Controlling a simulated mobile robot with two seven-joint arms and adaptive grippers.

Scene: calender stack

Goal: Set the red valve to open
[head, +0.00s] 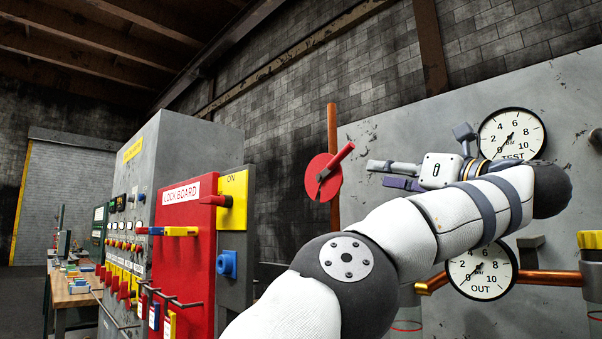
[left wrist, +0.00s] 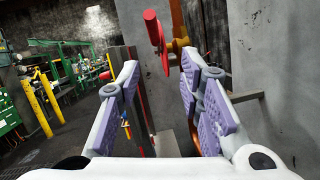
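The red valve (head: 322,178) is a red disc with a red bar handle, on a vertical copper pipe left of the grey panel. Its handle slants up to the right in the head view. My left gripper (head: 380,175) is just right of the valve and points left at it, apart from it. In the left wrist view the purple-padded fingers (left wrist: 160,72) are spread with nothing between them. The red valve (left wrist: 163,45) shows edge-on beyond them, toward the top. I cannot read any open or shut mark on it. My right gripper is not in view.
A red lock board (head: 184,250) and a grey cabinet (head: 165,150) stand left of the valve. The TEST gauge (head: 511,134) and OUT gauge (head: 481,273) are on the grey panel (head: 560,95) behind my left arm. A workbench (head: 75,292) stands far left.

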